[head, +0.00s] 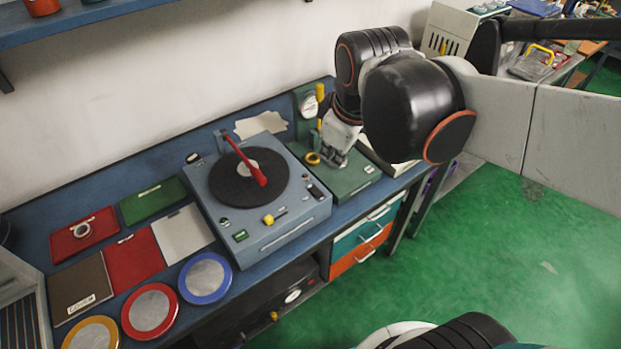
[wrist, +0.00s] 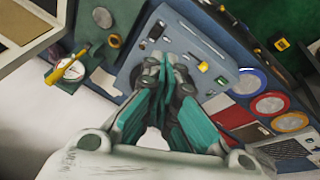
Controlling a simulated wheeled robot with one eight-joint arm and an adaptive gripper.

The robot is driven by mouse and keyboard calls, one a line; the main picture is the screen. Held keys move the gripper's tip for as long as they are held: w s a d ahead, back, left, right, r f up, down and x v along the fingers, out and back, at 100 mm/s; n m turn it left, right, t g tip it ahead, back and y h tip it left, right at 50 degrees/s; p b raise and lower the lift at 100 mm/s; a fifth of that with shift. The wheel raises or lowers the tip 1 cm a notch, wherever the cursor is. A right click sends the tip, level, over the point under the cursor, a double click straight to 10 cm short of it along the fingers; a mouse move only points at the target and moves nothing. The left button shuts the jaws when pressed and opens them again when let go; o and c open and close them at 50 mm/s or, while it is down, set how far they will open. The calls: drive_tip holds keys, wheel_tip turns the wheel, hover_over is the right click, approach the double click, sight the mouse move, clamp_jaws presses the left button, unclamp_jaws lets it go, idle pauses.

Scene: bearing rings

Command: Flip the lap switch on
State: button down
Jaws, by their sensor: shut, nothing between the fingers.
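The lap machine (head: 290,226) is a grey-blue box with a dark round plate (head: 225,190) and a red arm (head: 246,163) across it. Its front part carries a yellow knob (head: 268,219), a green control (head: 240,235) and a dark switch-like part (head: 315,192) near the right corner. I cannot tell which is the power switch or its position. My gripper (head: 334,164) is shut and empty, pointing down just right of the lap machine, over the green gauge base. In the wrist view the closed fingertips (wrist: 166,62) appear in front of the lap housing (wrist: 185,35).
The gauge stand (head: 305,105) with a dial and yellow handle is behind my gripper on a green base (head: 350,182). Coloured mats and round-rimmed trays (head: 205,278) cover the bench's left. Drawers (head: 365,237) are below. The green floor (head: 500,250) at right is mostly open.

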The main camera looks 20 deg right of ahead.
drive_tip(key=w+f+n+g, duration=0.2)
drive_tip(key=w+n+g, duration=0.1)
drive_tip(key=w+n, duration=0.3)
drive_tip(key=n+g+p, duration=0.1)
drive_tip(key=n+g, duration=0.2)
drive_tip(key=n, duration=0.5)
hover_over(315, 198)
drive_tip(key=w, duration=0.2)
wheel_tip(315, 198, down, 5)
drive_tip(key=shift+a+r, duration=0.1)
drive_tip(key=shift+a, duration=0.3)
drive_tip(key=f+b, duration=0.1)
drive_tip(key=f, duration=0.3)
drive_tip(key=s+f+b, duration=0.1)
drive_tip(key=f+b, duration=0.1)
drive_tip(key=f, duration=0.3)
drive_tip(key=f+b, duration=0.1)
drive_tip(key=f, duration=0.4)
drive_tip(key=shift+s+d, duration=0.25)
drive_tip(key=shift+t, duration=0.3)
